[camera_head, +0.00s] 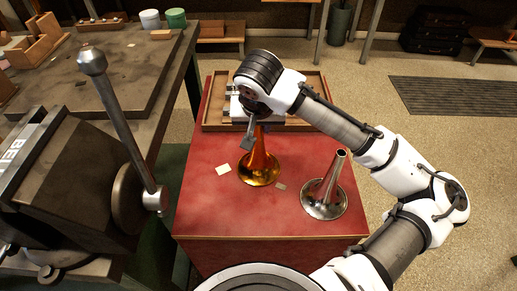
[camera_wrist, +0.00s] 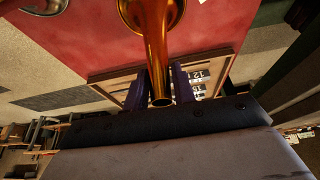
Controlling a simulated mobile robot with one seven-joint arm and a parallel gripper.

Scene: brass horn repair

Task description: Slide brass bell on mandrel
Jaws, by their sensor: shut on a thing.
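The brass bell (camera_head: 259,170) is golden and upright, with its wide flare down at the red bench top; I cannot tell whether it touches the top. My gripper (camera_head: 257,127) is shut on its narrow neck from above. In the wrist view, the brass bell (camera_wrist: 157,45) runs between the two dark purple fingers of my gripper (camera_wrist: 159,85), with its open narrow end toward the camera. A dark vise (camera_head: 65,180) with a ball-ended steel bar (camera_head: 120,115) stands on the left bench. I cannot pick out a mandrel for certain.
A silver bell (camera_head: 325,192) stands flare down on the red bench top (camera_head: 205,205), right of the brass bell. A wooden tray (camera_head: 315,95) lies at the back. Small pale scraps lie near the brass bell. The vise and bar crowd the left side.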

